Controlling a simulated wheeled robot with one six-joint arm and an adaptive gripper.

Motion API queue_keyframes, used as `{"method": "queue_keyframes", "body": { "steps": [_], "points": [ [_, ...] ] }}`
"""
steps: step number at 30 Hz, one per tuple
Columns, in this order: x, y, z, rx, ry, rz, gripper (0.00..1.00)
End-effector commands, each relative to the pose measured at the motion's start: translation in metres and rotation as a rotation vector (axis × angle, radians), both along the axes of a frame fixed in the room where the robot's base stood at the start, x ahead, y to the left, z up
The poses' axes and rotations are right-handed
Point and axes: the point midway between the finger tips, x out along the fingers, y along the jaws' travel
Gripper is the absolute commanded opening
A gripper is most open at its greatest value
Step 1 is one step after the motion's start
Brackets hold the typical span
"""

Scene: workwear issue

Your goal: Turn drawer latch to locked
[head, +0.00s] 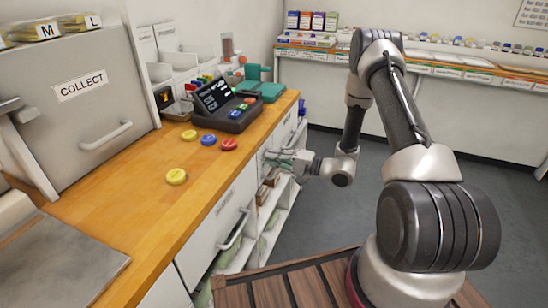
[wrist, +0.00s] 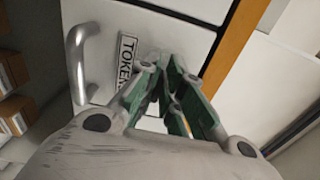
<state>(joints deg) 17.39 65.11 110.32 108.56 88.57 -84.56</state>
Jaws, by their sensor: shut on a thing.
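My gripper (head: 283,157) reaches to the white drawer front under the far end of the wooden counter. In the wrist view, my gripper (wrist: 172,72) has its green-padded fingers drawn together against the drawer front (wrist: 165,18), just beside a label (wrist: 127,62) reading "TOKEN", its end covered. The fingers are shut on the drawer latch, which they hide almost fully, so its angle cannot be told. The drawer's bar handle (wrist: 78,62) is left of the label. The drawer looks shut.
Open shelves (head: 270,215) with stock lie below the drawer. The wooden counter (head: 130,205) holds yellow, blue and red round tokens and a dark terminal (head: 225,105). A grey cabinet marked "COLLECT" (head: 75,110) stands left. The floor (head: 315,215) beside the counter is clear.

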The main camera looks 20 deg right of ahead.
Motion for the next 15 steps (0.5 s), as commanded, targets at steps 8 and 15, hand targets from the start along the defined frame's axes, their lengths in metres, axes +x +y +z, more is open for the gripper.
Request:
{"method": "queue_keyframes", "body": {
  "steps": [8, 15],
  "points": [
    [-0.0006, 0.0003, -0.0011, -0.022, -0.026, 0.001, 0.00],
    [-0.0006, 0.0003, -0.0013, -0.022, -0.027, 0.001, 0.00]
  ]
}}
